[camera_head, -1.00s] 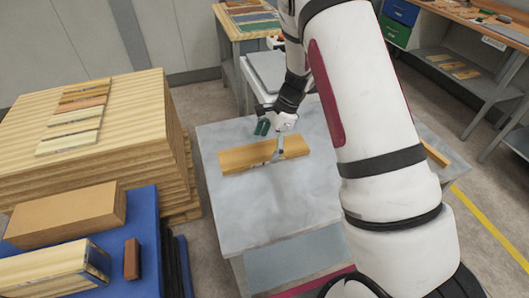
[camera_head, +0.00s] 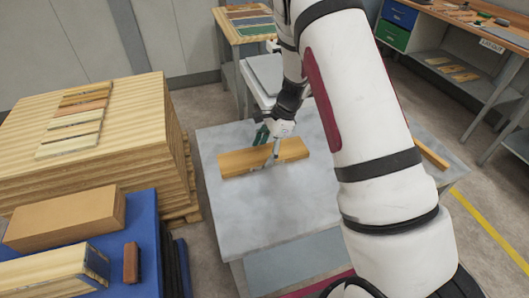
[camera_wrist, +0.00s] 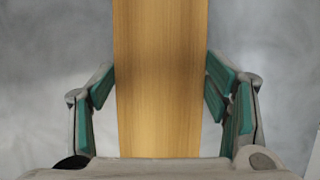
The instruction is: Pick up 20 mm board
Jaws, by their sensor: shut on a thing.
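A long, light wooden board (camera_head: 236,163) lies on the grey metal table (camera_head: 300,205). My gripper (camera_head: 267,152) reaches down over the middle of the board, with its fingers on the two long sides. In the wrist view, the board (camera_wrist: 160,40) runs between the green-padded fingers of my gripper (camera_wrist: 160,88), which are shut on it. The board looks level and at table height. I cannot tell any gap beneath it. The finger on the far side is partly hidden in the head view.
Another wooden strip (camera_head: 431,155) lies on the table's right, partly behind my arm. On the left are a stack of boards (camera_head: 140,105) and a blue surface (camera_head: 140,215) with wooden blocks. A workbench (camera_head: 490,35) stands at the back right. The table's front is clear.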

